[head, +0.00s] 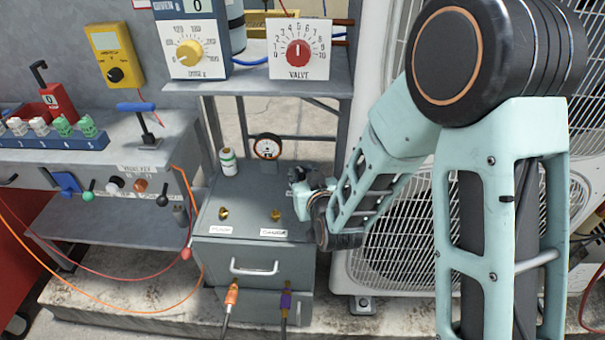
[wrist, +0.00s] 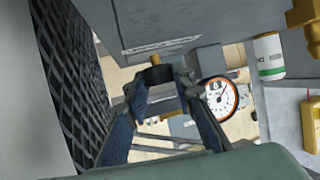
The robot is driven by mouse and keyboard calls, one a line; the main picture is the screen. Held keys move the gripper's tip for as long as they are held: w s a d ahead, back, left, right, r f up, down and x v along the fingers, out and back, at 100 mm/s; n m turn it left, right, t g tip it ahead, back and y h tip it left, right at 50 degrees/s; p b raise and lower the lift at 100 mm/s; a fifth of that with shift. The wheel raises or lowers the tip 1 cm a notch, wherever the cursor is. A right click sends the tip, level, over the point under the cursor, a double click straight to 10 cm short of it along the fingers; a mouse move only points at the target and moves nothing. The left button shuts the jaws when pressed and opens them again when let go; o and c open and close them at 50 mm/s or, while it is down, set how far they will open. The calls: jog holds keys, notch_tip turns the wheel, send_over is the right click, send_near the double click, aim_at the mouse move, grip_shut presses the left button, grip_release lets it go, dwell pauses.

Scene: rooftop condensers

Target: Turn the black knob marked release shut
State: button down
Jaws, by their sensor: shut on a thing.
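My gripper (head: 303,182) is at the right edge of the grey cabinet (head: 245,200) in the head view. In the wrist view, my gripper (wrist: 160,82) is shut, its two fingertips on either side of a black knob (wrist: 157,75). The knob sits on a short brass stem below a grey panel. A pale label strip (wrist: 160,46) lies on that panel, its text unreadable at this angle. The knob is hidden in the head view, behind my gripper and wrist.
A round dial gauge (head: 267,147) and a white-green can (head: 228,162) stand at the cabinet top's back. Brass fittings (head: 223,213) rise nearer the front. A condenser with a grille (head: 395,240) is close on the right. A shelf (head: 280,82) holding dial boxes overhangs behind.

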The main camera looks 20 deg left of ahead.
jog(key=shift+a+m+t+h, duration=0.1)
jog(key=shift+m+t+h, duration=0.2)
jog(key=shift+h, duration=0.1)
jog(key=shift+s+a+m+t+h+b, duration=0.15)
jog(key=shift+m+t+h+b, duration=0.3)
jog(key=shift+m+h, duration=0.6)
jog(key=shift+a+r+m+t+h+p, duration=0.15)
jog(key=shift+m+h+p, duration=0.35)
jog(key=shift+m+h, duration=0.4)
jog(key=shift+a+m+t+h+p, duration=0.1)
jog(key=shift+m+h+p, duration=0.5)
jog(key=shift+h, duration=0.45)
jog(key=shift+d+m, duration=0.1)
jog(key=shift+m, duration=0.15)
jog(key=c, duration=1.6)
grip_release()
jog(key=v, duration=1.1)
jog(key=shift+s+r, duration=0.15)
jog(key=shift+s, duration=0.2)
